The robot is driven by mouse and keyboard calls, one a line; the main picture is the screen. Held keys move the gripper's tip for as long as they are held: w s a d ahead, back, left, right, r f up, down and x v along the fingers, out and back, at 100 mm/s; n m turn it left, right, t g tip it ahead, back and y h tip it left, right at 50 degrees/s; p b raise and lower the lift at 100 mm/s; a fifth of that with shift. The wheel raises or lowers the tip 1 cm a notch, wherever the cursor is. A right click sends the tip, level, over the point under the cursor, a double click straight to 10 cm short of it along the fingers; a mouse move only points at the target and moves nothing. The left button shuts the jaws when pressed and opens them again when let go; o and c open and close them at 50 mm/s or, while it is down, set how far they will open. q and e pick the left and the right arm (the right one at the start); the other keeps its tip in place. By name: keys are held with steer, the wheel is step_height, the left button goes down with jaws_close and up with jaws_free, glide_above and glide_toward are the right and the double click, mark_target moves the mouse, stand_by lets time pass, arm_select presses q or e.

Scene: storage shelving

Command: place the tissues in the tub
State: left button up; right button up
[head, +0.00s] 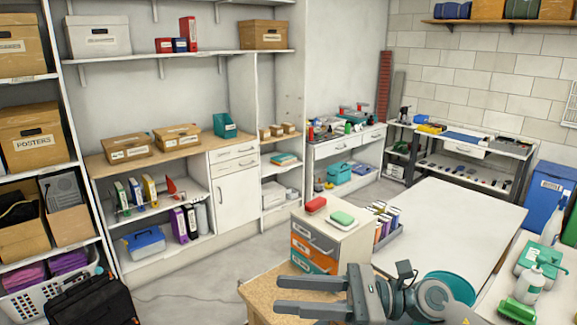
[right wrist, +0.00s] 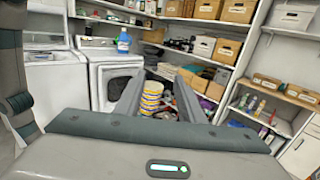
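My right gripper (head: 278,295) reaches left over the wood-topped table at the bottom of the head view. Its two fingers are apart with nothing between them. It also shows open and empty in the right wrist view (right wrist: 158,78). A round teal tub (head: 452,281) seems to stand behind my right wrist and is partly hidden by it. A teal and white box (head: 536,258), which may be the tissues, sits on the white surface at the right, apart from the gripper. My left gripper is not in view.
A small drawer unit (head: 335,240) with a red and a green item on top stands beyond the gripper. The white table (head: 450,225) is mostly bare. A black bag (head: 90,302) lies at the lower left.

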steer(key=w+d+r+m+t+h, duration=0.1)
steer(key=w+d+m+t, duration=0.2)
steer(key=m+t, duration=0.65)
steer(key=w+d+r+m+t+h, duration=0.15)
steer(key=d+m+t, duration=0.4)
steer(key=m, duration=0.75)
steer(key=s+d+f+m+h, duration=0.1)
steer(key=d+f+m+h, duration=0.4)
steer(key=f+m+h, duration=0.35)
steer(key=s+d+f+m+h, duration=0.1)
steer(key=d+f+m+h, duration=0.45)
steer(key=f+m, duration=0.5)
steer(key=s+d+f+m+g+h, duration=0.25)
steer(key=s+f+m+g, duration=0.45)
steer(key=s+f, duration=0.65)
steer(key=s+f+m+g, duration=0.2)
steer(key=s+f+g, duration=0.15)
steer(key=s, duration=0.45)
steer(key=s+f+m+g, duration=0.1)
steer(key=s+f+g, duration=0.1)
steer(key=s+f, duration=0.35)
step_height(320, 180, down, 28)
steer(key=s+g+b, duration=0.1)
steer(key=s+b, duration=0.1)
steer(key=s+d+f+g+b, duration=0.1)
steer(key=s+d+f+b, duration=0.1)
steer(key=s+f, duration=1.7)
steer(key=shift+d+f+y, duration=0.3)
steer(key=shift+d+f, duration=0.25)
steer(key=shift+f, duration=0.3)
